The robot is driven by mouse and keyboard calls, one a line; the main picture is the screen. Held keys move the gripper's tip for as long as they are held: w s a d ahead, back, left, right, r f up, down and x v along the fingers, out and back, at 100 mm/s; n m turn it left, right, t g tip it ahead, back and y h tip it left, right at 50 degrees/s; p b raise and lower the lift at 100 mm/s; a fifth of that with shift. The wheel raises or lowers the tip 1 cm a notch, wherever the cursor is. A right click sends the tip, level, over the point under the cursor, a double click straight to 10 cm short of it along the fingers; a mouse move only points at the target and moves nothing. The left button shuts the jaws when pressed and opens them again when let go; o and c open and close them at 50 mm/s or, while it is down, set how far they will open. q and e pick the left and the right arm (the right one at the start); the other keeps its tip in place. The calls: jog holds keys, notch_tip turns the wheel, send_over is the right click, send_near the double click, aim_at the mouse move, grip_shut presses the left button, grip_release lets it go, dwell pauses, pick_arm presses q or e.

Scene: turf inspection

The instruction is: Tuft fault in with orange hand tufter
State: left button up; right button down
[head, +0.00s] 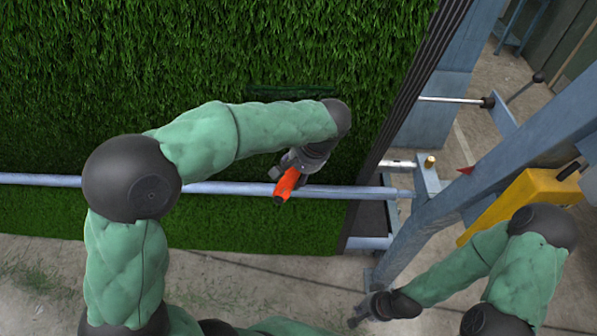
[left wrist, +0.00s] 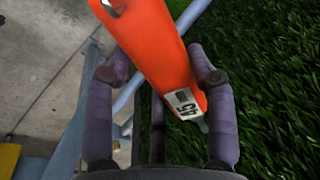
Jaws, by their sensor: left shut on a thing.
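The orange hand tufter (head: 286,186) is held in my left gripper (head: 294,169), over the turf near the blue-grey rail. In the left wrist view the tufter (left wrist: 155,45) lies between the two fingers of the left gripper (left wrist: 160,78), with a white label marked 45 on it. The turf (head: 190,60) fills the upper left of the head view. A dark narrow strip in it (head: 290,90), which looks like the fault, lies just above my left forearm. My right gripper (head: 358,314) hangs low over the concrete, away from the turf; its jaws are too small to read.
A blue-grey rail (head: 235,189) crosses the turf's lower part. A dark edge (head: 405,110) bounds the turf on the right. Beyond stand a blue-grey frame beam (head: 480,165) and a yellow box (head: 520,205). Bare concrete (head: 260,275) lies below the turf.

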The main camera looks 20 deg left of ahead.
pick_arm(q)
jog(key=s+d+f+b, duration=0.2)
jog(key=s+b, duration=0.1)
jog(key=s, duration=0.4)
jog(key=shift+s, duration=0.2)
dwell(0.4)
jog(key=shift+d, duration=0.1)
jog(key=w+a+f+b, duration=0.1)
jog(key=f+b, duration=0.5)
jog(key=f, duration=0.6)
jog(key=w+a+f+b, duration=0.1)
jog(key=w+f+b, duration=0.2)
jog(key=f+b, duration=0.4)
jog(key=w+a+f+b, duration=0.1)
jog(key=w+f+b, duration=0.2)
jog(key=f, duration=1.6)
jog(key=shift+a+f+n+b, duration=0.2)
jog(key=shift+n+b, duration=0.2)
jog(key=shift+b, duration=1.45)
